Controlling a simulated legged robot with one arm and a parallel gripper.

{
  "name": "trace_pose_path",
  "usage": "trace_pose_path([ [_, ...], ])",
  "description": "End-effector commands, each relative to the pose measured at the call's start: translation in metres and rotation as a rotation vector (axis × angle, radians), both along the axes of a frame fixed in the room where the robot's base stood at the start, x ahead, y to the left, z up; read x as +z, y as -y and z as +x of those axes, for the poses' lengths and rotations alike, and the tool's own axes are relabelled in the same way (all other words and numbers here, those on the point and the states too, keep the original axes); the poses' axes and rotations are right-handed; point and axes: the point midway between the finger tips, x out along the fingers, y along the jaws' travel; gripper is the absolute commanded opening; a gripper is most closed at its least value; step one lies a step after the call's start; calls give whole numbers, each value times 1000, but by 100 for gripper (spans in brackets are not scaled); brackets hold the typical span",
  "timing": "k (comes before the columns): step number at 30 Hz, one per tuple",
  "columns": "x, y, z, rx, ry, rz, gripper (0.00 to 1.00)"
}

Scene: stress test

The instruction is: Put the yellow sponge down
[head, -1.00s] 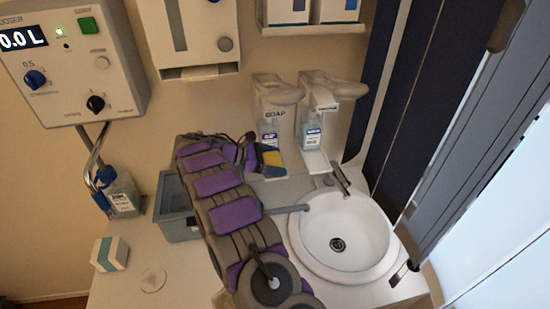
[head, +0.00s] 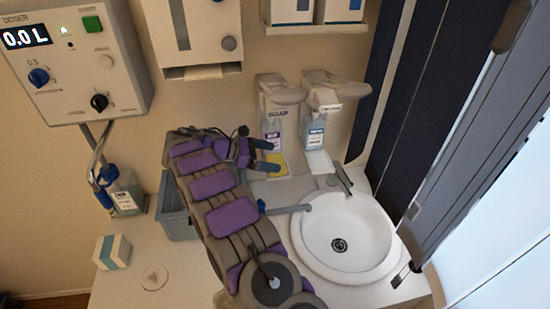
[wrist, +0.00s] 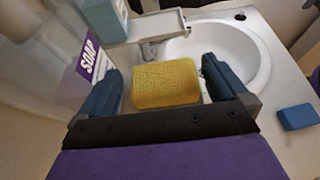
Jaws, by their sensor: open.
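The yellow sponge (wrist: 166,84) lies between the two dark blue fingers of my gripper (wrist: 162,72) in the wrist view. The fingers are apart, with a thin gap beside the sponge on the right. In the head view, the sponge (head: 278,160) shows partly behind the fingertips of my gripper (head: 268,156), at the foot of the soap dispenser (head: 272,118). What lies directly under the sponge is hidden.
The white sink (head: 347,237) is to the right, with a second dispenser (head: 316,128) beside the soap. A blue block (wrist: 297,117) is on the counter in the wrist view. A grey bin (head: 176,215) and a white-teal box (head: 112,251) are to the left.

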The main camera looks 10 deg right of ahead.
Motion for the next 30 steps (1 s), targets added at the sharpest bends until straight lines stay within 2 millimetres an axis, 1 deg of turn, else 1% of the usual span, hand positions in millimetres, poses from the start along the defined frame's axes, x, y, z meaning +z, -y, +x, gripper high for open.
trace_pose_path([
  [4,12,-23,2,3,6,2,100],
  [7,17,-37,1,2,4,2,100],
  [15,26,-63,0,3,-1,3,100],
  [23,32,-77,1,5,-1,4,100],
  [30,35,-81,0,2,1,4,100],
])
